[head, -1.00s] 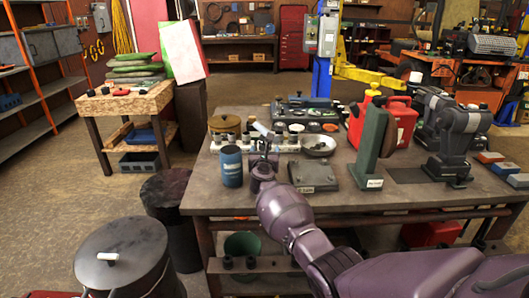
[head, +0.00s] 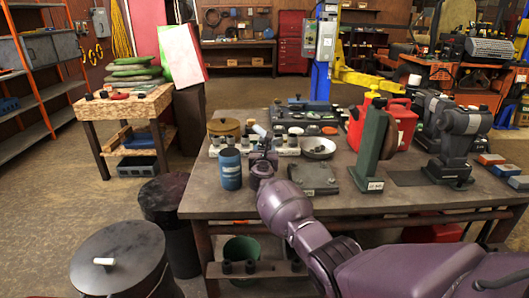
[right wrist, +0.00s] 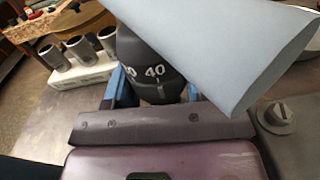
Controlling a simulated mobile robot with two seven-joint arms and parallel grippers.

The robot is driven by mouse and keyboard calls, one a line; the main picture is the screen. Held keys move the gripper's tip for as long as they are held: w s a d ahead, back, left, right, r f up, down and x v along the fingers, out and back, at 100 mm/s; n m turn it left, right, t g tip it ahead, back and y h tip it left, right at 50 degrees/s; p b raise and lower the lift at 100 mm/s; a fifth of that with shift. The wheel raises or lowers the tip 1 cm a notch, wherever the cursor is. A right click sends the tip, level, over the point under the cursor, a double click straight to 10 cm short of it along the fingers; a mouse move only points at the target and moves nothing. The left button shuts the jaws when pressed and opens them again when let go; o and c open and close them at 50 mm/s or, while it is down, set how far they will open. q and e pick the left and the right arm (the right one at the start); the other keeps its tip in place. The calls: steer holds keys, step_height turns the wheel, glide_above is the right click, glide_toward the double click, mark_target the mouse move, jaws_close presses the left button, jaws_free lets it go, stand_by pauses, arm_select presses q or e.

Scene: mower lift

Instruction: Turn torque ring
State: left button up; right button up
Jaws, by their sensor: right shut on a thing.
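The torque ring (right wrist: 150,72) is a dark, rounded collar with a white "40" and scale marks, seen in the right wrist view. My right gripper (right wrist: 150,92) is shut on it, with a blue finger on each side. A pale blue-grey cylinder (right wrist: 225,45) slants across the top right of that view and hides part of the ring. In the head view my right gripper (head: 262,162) is over the front left of the workbench (head: 225,201). The ring is too small to make out there. My left gripper is not in view.
A blue canister (head: 230,168) stands just left of my right gripper. A white rack with grey sockets (right wrist: 82,66) is close by. A flat grey plate (head: 314,178), a bowl (head: 318,147) and a dark green upright block (head: 374,148) are to the right. The bench's front left corner is clear.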

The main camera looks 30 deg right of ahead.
steer(key=shift+w+a+f+m+g+h+b, duration=0.1)
steer(key=shift+f+m+g+h+b, duration=0.1)
steer(key=shift+m+g+h+b, duration=0.4)
steer(key=shift+r+h, duration=0.2)
steer(key=shift+h, duration=0.4)
steer(key=o, duration=0.7)
steer(key=shift+r, duration=0.1)
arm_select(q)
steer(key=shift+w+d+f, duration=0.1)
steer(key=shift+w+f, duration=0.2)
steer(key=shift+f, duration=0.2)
arm_select(e)
steer(key=shift+o, duration=1.1)
steer(key=shift+s+a, duration=0.3)
steer(key=shift+s, duration=0.15)
steer(key=p+v, duration=0.2)
steer(key=v, duration=0.6)
steer(key=shift+s+a+r, duration=0.1)
steer(key=shift+s+a, duration=0.1)
steer(key=shift+s, duration=0.15)
steer(key=shift+s+a, duration=0.25)
steer(key=shift+s, duration=0.1)
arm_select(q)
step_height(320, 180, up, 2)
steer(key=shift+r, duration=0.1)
